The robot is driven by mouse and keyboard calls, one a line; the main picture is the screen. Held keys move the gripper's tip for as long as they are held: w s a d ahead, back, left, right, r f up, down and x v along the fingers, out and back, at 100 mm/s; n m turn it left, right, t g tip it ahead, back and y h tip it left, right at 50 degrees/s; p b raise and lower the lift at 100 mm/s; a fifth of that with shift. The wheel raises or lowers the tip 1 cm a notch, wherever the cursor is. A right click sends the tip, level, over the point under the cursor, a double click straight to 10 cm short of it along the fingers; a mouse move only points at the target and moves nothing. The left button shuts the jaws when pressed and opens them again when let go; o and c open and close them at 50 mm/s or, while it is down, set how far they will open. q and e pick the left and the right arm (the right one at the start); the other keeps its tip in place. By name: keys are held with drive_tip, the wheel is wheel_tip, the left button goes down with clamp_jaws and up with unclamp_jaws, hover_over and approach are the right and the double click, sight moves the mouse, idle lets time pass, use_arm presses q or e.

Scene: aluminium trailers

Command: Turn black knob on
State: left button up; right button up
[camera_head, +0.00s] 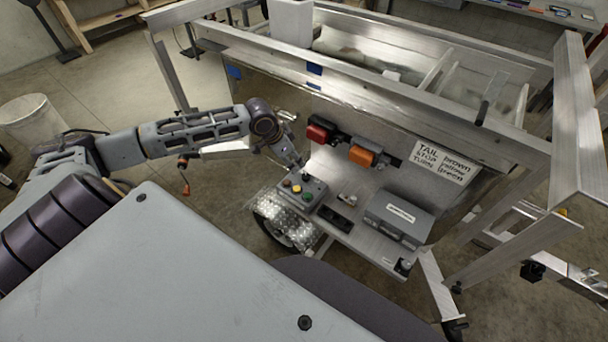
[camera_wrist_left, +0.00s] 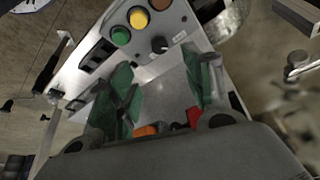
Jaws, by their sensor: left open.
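The black knob (camera_wrist_left: 158,44) sits on a grey control box (camera_wrist_left: 172,12), beside green, yellow and brown round buttons. In the head view the control box (camera_head: 318,186) stands on the trailer's metal shelf, and the knob is hard to make out there. My left gripper (camera_head: 299,163) reaches down from above to the box's far side. In the left wrist view the left gripper (camera_wrist_left: 160,66) is open, with green-padded fingers apart and nothing between them. The knob lies just beyond the fingertips, roughly in line with the gap. My right gripper is in neither view.
A red lamp (camera_head: 318,132) and an orange lamp (camera_head: 362,157) are on the panel behind the box. A grey case (camera_head: 398,218) and black switches (camera_head: 337,221) share the shelf. Metal rails (camera_head: 345,70) run above. A white bucket (camera_head: 32,120) stands at left.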

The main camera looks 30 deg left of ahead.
use_arm(q)
approach(305, 176)
drive_tip(key=shift+f, duration=1.1)
drive_tip(key=shift+w+x, duration=0.2)
drive_tip(key=shift+x, duration=1.45)
drive_tip(key=shift+w+x, duration=0.2)
drive_tip(key=shift+x, duration=1.4)
drive_tip(key=shift+d+r, duration=0.2)
drive_tip(key=c, duration=1)
